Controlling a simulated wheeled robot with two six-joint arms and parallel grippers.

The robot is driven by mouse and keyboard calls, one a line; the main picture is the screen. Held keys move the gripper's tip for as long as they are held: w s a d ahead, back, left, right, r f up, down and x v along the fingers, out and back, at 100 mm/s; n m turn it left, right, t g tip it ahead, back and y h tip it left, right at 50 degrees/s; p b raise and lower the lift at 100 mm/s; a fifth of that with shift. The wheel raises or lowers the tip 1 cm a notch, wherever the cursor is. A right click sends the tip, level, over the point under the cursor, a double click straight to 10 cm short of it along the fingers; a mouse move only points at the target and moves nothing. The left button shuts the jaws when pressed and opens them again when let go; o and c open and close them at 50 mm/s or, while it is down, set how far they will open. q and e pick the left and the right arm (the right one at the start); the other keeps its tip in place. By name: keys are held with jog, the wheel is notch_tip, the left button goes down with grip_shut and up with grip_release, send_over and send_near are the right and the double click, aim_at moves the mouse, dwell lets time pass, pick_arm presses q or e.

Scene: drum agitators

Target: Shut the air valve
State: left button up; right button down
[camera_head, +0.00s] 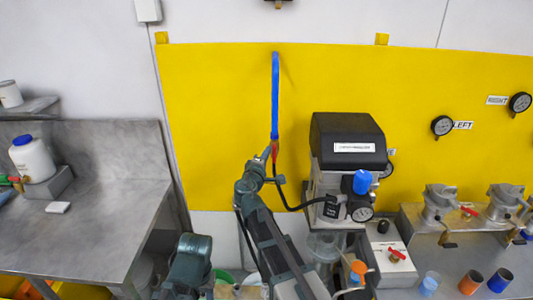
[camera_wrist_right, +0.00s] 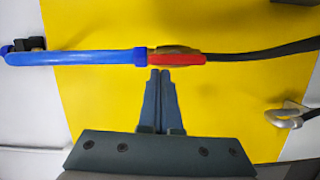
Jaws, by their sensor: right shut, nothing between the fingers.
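The air valve is in line on the hanging air hose. Its red lever (camera_wrist_right: 178,59) lies along the hose, with the brass-coloured body (camera_wrist_right: 174,49) partly showing behind it. A blue length of hose (camera_head: 275,95) runs up from it and a black hose leads on to the black-topped unit. In the head view the lever (camera_head: 274,150) is small, beside my right gripper (camera_head: 268,154). My right gripper is shut and empty; in the wrist view its fingertips (camera_wrist_right: 160,70) are right at the lever's edge. I cannot tell whether they touch. My left gripper is not in view.
The black-topped unit (camera_head: 347,140) with a blue knob and gauge stands just right of my right arm. A bench (camera_head: 455,270) with red-handled valves and cups is further right. A metal counter (camera_head: 90,220) is at left. The yellow panel (camera_head: 215,120) is behind the hose.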

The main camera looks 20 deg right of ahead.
jog(key=shift+s+d+r+m+g+p, duration=0.1)
jog(key=shift+d+r+m+g+p, duration=0.1)
jog(key=shift+m+p, duration=0.3)
jog(key=shift+d+r+m+g+p, duration=0.15)
jog(key=shift+m+p, duration=0.15)
jog(key=shift+m, duration=0.3)
jog(key=shift+s+d+r+m+y+p, duration=0.15)
jog(key=shift+m+y+p, duration=0.1)
jog(key=shift+m+p, duration=0.25)
jog(key=shift+w+d+m+y+p, duration=0.1)
jog(key=shift+m+y+p, duration=0.15)
jog(key=shift+m, duration=0.45)
jog(key=shift+s+d+r+m+y+p, duration=0.1)
jog(key=shift+d+m+y+p, duration=0.1)
jog(key=shift+m+p, duration=0.3)
jog(key=shift+s+d+m+y+p, duration=0.1)
jog(key=shift+d+m+y+p, duration=0.1)
jog(key=shift+m, duration=0.5)
jog(key=shift+s+d+f+m+y+p, duration=0.15)
jog(key=shift+d+m+y, duration=0.25)
jog(key=shift+m, duration=0.6)
jog(key=shift+d+m+y+p, duration=0.15)
jog(key=shift+d+m+y, duration=0.2)
jog(key=shift+m, duration=0.65)
jog(key=shift+s+d+f+m+y+p, duration=0.2)
jog(key=shift+m+y, duration=0.25)
jog(key=shift+m, duration=0.55)
jog(key=shift+d+r, duration=0.1)
jog(key=shift+d, duration=0.15)
dwell(0.6)
